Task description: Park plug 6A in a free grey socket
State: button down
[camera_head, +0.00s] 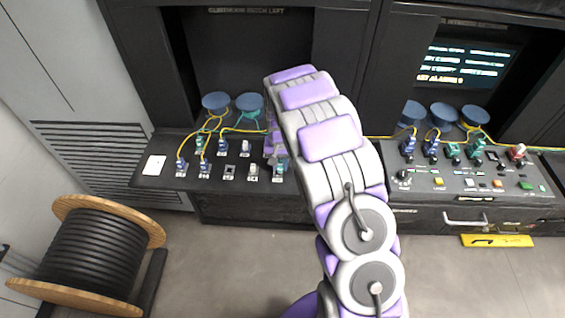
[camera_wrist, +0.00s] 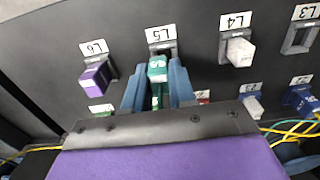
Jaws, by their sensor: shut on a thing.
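My gripper (camera_wrist: 157,88) is shut on a green plug (camera_wrist: 157,70), with one blue finger on each side of it. The plug's pale marking is too small to read surely. It is lined up with the grey socket (camera_wrist: 164,47) under label L5; I cannot tell how deep it sits. In the head view the green plug (camera_head: 279,169) shows at the right end of the front row, beside my arm. An empty grey socket (camera_wrist: 299,38) lies under label L3, and it also shows in the head view (camera_head: 229,172).
A purple plug (camera_wrist: 95,77) sits at L6 and a white plug (camera_wrist: 239,51) at L4, close on either side of my gripper. A cable drum (camera_head: 95,255) stands on the floor.

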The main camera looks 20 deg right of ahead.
jog(key=shift+a, duration=0.15)
jog(key=shift+d, duration=0.4)
jog(key=shift+a, duration=1.2)
jog(key=shift+d, duration=0.6)
jog(key=shift+f, duration=0.1)
jog(key=shift+f, duration=0.1)
jog(key=shift+s+a+f, duration=0.1)
jog(key=shift+a+f, duration=0.1)
jog(key=shift+a, duration=0.1)
jog(key=shift+d+f, duration=0.15)
jog(key=shift+f, duration=0.05)
